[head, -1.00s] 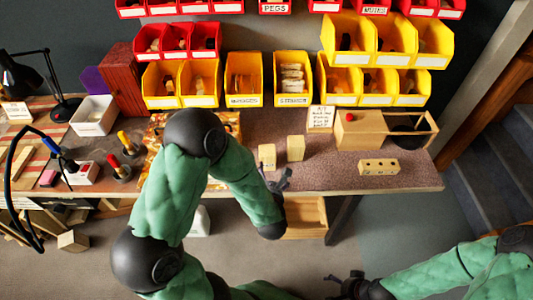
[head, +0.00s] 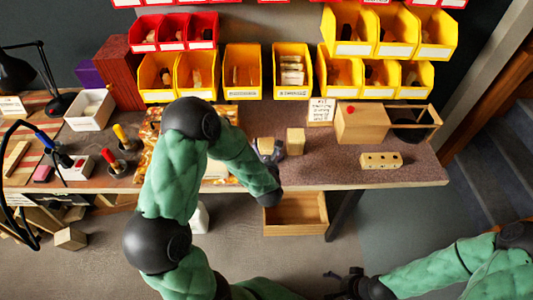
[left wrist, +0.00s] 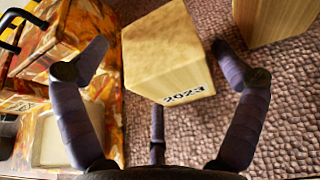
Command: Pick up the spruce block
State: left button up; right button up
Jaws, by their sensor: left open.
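A pale wooden block (left wrist: 168,50) marked "2023" stands on the mat between the spread fingers of my left gripper (left wrist: 160,62) in the left wrist view. The fingers are open, one on each side, with gaps visible. In the head view my left gripper (head: 272,152) is at this block (head: 265,146), partly covering it. A second pale block (head: 295,141) stands just right of it, also in the left wrist view (left wrist: 275,18). I cannot read a wood name on either. My right gripper (head: 340,283) is low, away from the bench; its fingers are too small to judge.
A patterned box (left wrist: 55,40) lies close left of the left gripper. A drilled wooden block (head: 381,160) and a wooden box with a red knob (head: 361,125) stand to the right. Yellow bins (head: 292,72) line the back.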

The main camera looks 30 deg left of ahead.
pick_arm(q)
jog(key=shift+w+a+f, duration=0.25)
jog(key=shift+w+a, duration=0.15)
jog(key=shift+w, duration=0.1)
jog(key=c, duration=1)
jog(key=shift+r, duration=0.15)
